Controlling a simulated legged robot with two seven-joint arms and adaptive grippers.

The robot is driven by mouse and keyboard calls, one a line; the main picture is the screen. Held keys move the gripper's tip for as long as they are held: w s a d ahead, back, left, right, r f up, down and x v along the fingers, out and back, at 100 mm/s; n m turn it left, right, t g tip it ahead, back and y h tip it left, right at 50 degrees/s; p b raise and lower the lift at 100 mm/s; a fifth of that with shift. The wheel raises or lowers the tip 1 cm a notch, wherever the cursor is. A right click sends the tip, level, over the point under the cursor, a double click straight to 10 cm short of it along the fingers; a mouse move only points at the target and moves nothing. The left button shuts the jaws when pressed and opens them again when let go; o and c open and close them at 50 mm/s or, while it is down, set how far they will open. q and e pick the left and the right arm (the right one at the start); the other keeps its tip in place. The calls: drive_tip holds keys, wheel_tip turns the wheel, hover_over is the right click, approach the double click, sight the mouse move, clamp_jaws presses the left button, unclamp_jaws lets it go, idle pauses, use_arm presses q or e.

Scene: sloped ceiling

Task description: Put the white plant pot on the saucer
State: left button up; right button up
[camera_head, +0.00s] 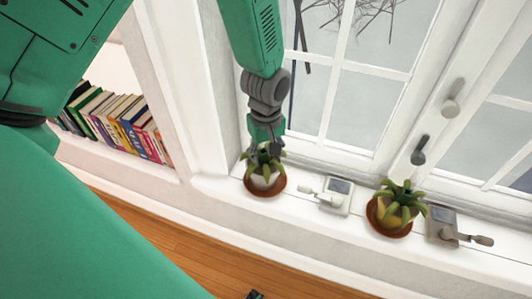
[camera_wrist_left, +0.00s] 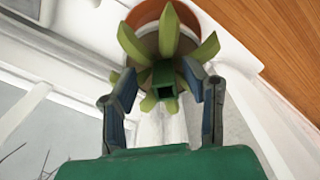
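The white plant pot (camera_head: 261,181) holds a green succulent and stands upright over a brown saucer (camera_head: 279,187) at the left end of the window sill. From these views it appears to rest within the saucer's rim. My left gripper (camera_head: 264,153) is directly above the pot, at the leaves. In the left wrist view its fingers (camera_wrist_left: 165,78) are spread apart, one on each side of the plant, and look open. The saucer's rim (camera_wrist_left: 146,12) shows behind the leaves there. A small dark tip at the bottom edge of the head view seems to be my right gripper (camera_head: 255,295).
A second succulent in a yellowish pot (camera_head: 391,219) stands on another brown saucer to the right. Window cranks (camera_head: 334,196) (camera_head: 444,228) sit beside it on the sill. Books (camera_head: 118,122) fill a niche at left. Window handles (camera_head: 420,150) project above the sill.

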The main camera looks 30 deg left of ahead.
sight(265, 164)
use_arm(q)
wheel_tip(265, 164, up, 11)
drive_tip(key=p, duration=0.3)
drive_tip(key=s+a+f+m, duration=0.1)
drive_tip(key=s+f+m, duration=1.1)
drive_tip(key=s+f, duration=0.8)
drive_tip(key=s, duration=0.3)
drive_tip(key=shift+a+t, duration=0.15)
drive_tip(key=shift+t, duration=0.15)
use_arm(e)
wheel_tip(265, 164, up, 3)
drive_tip(key=shift+a+r, duration=0.15)
use_arm(q)
drive_tip(key=shift+w, duration=0.15)
drive_tip(key=shift+c, duration=0.7)
use_arm(e)
drive_tip(key=shift+c, duration=0.7)
use_arm(q)
drive_tip(key=shift+w, duration=0.1)
use_arm(e)
drive_tip(key=shift+s, duration=0.1)
